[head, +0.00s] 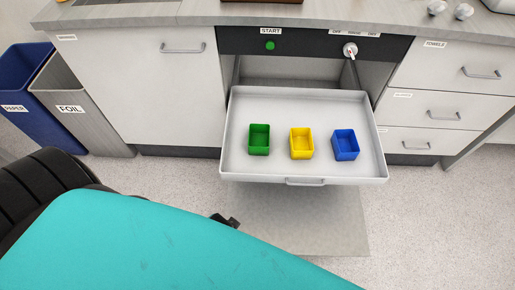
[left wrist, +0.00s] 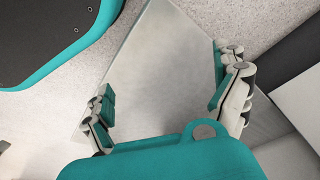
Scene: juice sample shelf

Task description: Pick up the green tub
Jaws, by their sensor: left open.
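The green tub (head: 259,140) stands upright and looks empty in the pulled-out white tray (head: 235,165), at the left of a row. The yellow tub (head: 301,144) is in the middle and the blue tub (head: 345,145) at the right. My left gripper (left wrist: 162,95) is open and empty in the left wrist view, over grey floor. No tub shows between or near its fingers there. In the head view that gripper is mostly hidden behind my teal body; only a small dark piece shows beside it. My right gripper is not in view.
The tray slides out below a dark panel with a green START button (head: 270,46) and a knob (head: 350,50). A cabinet door (head: 140,95) is at left, drawers (head: 440,104) at right. A FOIL bin (head: 85,105) and blue bin (head: 30,85) stand far left. Floor before the tray is clear.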

